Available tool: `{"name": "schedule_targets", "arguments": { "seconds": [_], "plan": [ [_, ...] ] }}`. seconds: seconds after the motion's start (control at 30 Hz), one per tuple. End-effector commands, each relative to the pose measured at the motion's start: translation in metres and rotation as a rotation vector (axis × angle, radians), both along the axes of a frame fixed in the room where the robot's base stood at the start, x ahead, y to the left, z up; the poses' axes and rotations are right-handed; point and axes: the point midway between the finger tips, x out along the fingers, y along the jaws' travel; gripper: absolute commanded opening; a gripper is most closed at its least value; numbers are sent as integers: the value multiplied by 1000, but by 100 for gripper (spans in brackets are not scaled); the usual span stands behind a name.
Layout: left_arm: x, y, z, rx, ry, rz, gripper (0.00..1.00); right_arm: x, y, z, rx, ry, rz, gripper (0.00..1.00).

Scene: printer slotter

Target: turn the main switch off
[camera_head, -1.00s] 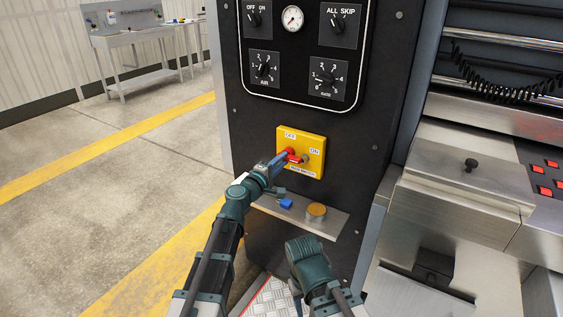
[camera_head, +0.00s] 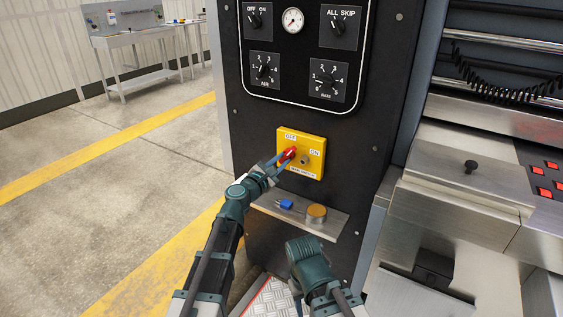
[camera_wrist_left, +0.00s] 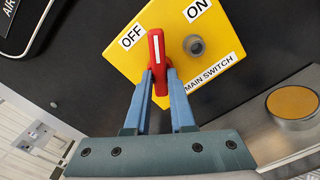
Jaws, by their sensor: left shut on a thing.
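The main switch is a yellow plate (camera_head: 314,145) on the dark cabinet front, with an OFF label at upper left and an ON label at right. Its red handle (camera_head: 289,153) is at the OFF side of the plate. In the left wrist view the handle (camera_wrist_left: 157,48) stands beside the OFF label, with a bare round grey knob (camera_wrist_left: 194,45) to its right. My left gripper (camera_wrist_left: 160,78) is shut on the red handle, one blue finger on each side. My right arm shows low in the middle of the head view, but its fingers do not show.
A metal shelf (camera_head: 268,203) below the switch holds a blue object (camera_head: 285,204) and a round orange-topped part (camera_head: 317,211). A dial panel is above. Machine housing (camera_head: 465,190) stands to the right. Open floor lies left.

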Motion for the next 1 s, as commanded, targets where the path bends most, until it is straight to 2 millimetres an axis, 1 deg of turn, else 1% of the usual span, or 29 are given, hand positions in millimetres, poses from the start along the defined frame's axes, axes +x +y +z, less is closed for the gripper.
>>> {"name": "schedule_targets", "arguments": {
  "seconds": [0.2, 0.5, 0.7, 1.0],
  "plan": [
    [0, 1, 0, -175, 101, -1, 0, 0, 0, 0, 0, 0, 0, 50],
    [0, 2, 0, -380, 221, 0, 0, 0, 0, 0, 0, 0, 0, 50],
    [0, 2, 0, -475, 276, 0, 0, 0, 0, 0, 0, 0, 0, 50],
    [0, 3, 0, -544, 316, 0, 0, 0, 0, 0, 0, 0, 0, 50]
  ]
}}
